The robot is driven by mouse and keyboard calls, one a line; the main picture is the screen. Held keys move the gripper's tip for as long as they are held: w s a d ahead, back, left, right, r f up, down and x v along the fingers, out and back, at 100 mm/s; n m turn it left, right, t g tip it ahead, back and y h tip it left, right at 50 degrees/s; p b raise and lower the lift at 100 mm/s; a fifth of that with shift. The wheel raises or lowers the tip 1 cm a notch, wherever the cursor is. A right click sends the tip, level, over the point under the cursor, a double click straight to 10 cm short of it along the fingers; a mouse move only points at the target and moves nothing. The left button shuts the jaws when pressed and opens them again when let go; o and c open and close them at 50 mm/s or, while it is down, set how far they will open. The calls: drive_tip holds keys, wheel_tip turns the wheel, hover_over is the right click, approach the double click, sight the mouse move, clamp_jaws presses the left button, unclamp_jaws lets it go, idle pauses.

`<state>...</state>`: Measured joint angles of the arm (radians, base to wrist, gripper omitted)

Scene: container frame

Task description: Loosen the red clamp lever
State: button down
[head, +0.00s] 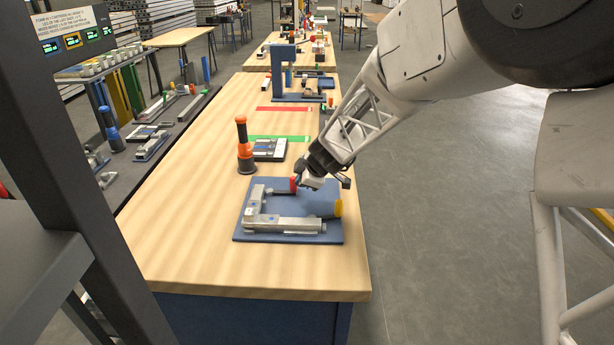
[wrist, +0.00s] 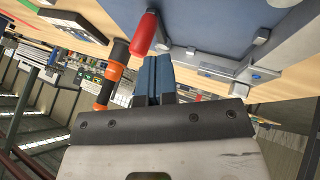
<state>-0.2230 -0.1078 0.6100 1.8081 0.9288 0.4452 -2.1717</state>
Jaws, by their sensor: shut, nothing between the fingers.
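The red clamp lever (head: 293,184) stands at the upper right of a metal frame fixture (head: 285,224) on a blue base plate (head: 240,238). In the wrist view the red lever (wrist: 146,33) is just beyond and slightly left of my fingertips. My gripper (head: 309,178) is beside the lever, on its right in the head view. In the wrist view my gripper's blue fingers (wrist: 153,75) are together with nothing between them. Whether a fingertip touches the lever I cannot tell. A yellow lever (head: 338,208) is at the right side of the fixture.
An orange and black tool (head: 244,148) stands upright behind the plate, beside a grey device (head: 269,149). Green (head: 280,138) and red (head: 284,109) strips lie further back, before a blue stand (head: 284,70). The wooden table (head: 190,200) is clear left of the plate.

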sight(289, 193)
drive_tip(key=shift+x, duration=2.05)
drive_tip(key=shift+w, duration=0.1)
